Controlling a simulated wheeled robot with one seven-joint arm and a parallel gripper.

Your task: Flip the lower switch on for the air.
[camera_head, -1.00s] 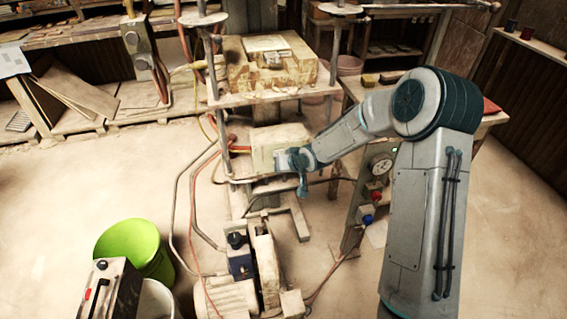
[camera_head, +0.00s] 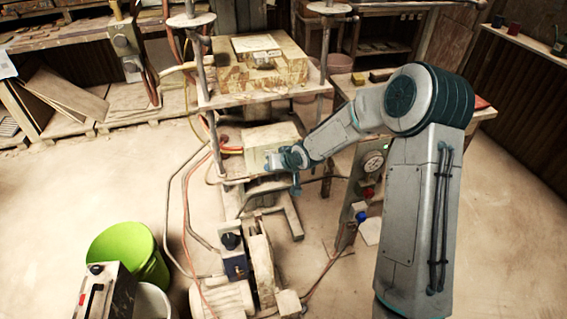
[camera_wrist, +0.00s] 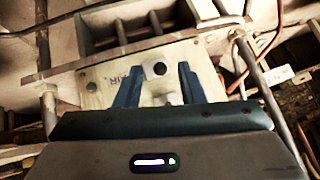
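In the wrist view a pale plate (camera_wrist: 103,88) carries lettering that seems to read "AIR", turned over. On it are a dark round spot (camera_wrist: 159,69) and a small pale knob-like part (camera_wrist: 167,99), both between my fingers. I cannot tell which is the lower switch or how it is set. My gripper (camera_wrist: 159,80) is open, with one blue finger on each side and nothing held. In the head view my gripper (camera_head: 271,161) is at the front of the pale box (camera_head: 262,136) under the press table. Contact cannot be told.
The press's upper shelf (camera_head: 225,97) is above my gripper, with posts and hoses to its left. A gauge panel (camera_head: 373,162) with red and blue knobs is to the right. A motor unit (camera_head: 262,262) stands below. A green bucket (camera_head: 128,250) is at lower left; open floor surrounds these.

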